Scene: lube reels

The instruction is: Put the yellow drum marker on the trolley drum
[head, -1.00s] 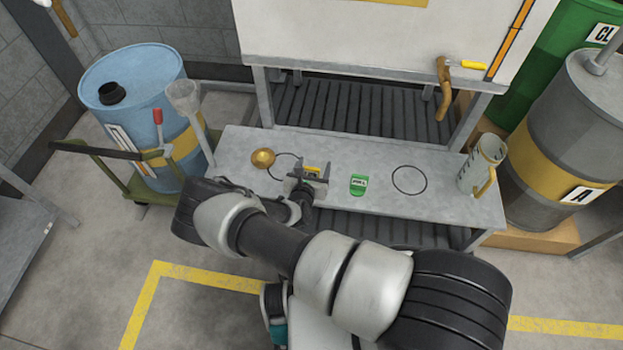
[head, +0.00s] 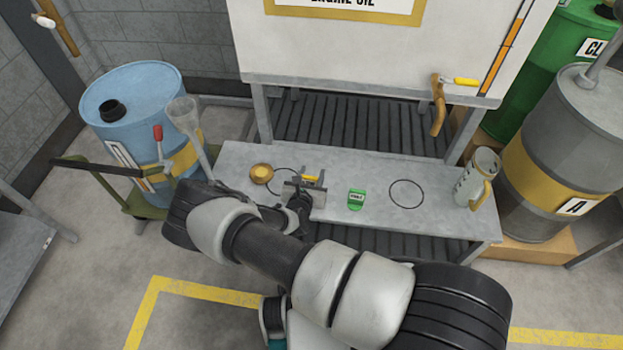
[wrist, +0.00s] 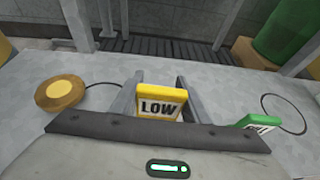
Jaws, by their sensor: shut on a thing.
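The yellow drum marker (wrist: 158,106), with a white label reading "LOW", is between the two fingers of my gripper (wrist: 152,95) in the wrist view. My gripper is shut on it. In the head view the marker (head: 311,178) shows as a small yellow strip between the fingers of my gripper (head: 308,181), over the left half of the grey bench. I cannot tell whether the marker touches the bench top. The trolley drum (head: 134,115) is light blue with a yellow band and stands on a green trolley (head: 131,199) left of the bench.
A funnel (head: 184,115) stands between drum and bench. A white tank (head: 370,50) rises behind; a grey drum (head: 565,150) stands right.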

